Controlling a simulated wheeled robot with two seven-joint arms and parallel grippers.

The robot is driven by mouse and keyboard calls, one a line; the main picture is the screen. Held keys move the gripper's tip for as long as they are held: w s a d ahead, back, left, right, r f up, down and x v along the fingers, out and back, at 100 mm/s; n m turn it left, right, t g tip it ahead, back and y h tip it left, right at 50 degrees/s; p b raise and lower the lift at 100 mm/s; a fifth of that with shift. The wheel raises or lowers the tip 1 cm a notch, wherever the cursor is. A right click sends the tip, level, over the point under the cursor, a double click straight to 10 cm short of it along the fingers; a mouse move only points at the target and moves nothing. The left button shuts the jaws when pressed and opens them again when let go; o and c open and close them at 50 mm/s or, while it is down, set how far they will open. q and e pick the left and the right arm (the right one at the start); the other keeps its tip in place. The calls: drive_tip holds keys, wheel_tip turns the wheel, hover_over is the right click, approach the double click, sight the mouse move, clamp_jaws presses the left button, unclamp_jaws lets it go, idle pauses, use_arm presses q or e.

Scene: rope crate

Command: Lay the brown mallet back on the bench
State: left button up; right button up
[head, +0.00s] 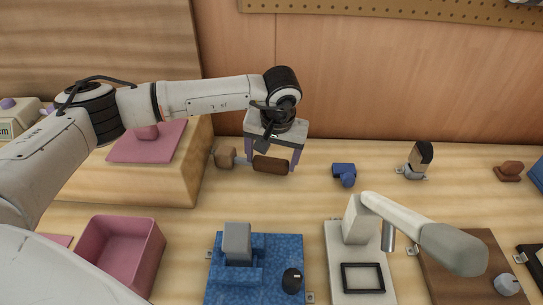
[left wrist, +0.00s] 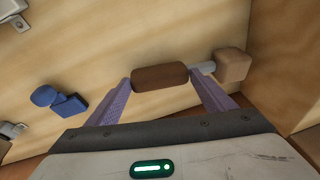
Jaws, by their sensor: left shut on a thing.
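The brown mallet has a light brown block head (head: 225,157), a short grey shaft and a dark brown handle (head: 271,165). My left gripper (head: 271,163) is shut on the handle, with one purple finger at each end of it. In the left wrist view the handle (left wrist: 160,77) spans between the fingertips of the left gripper (left wrist: 162,79), and the head (left wrist: 233,65) sticks out to the right. The mallet is level, over the wooden bench (head: 310,190); I cannot tell whether it touches it. My right gripper is not in view.
A wooden block with a pink mat (head: 150,143) stands left of the mallet. A blue piece (head: 344,173) lies to its right. In front are a pink bin (head: 118,255), a blue fixture (head: 255,280) and a white press with a long handle (head: 430,235).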

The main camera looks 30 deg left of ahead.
use_arm(q)
drive_tip(key=shift+f+b, duration=0.4)
idle(0.4)
drive_tip(key=o, duration=1.5)
drive_tip(key=v, duration=1)
drive_tip(key=shift+r+b, duration=0.1)
drive_tip(key=shift+b, duration=0.25)
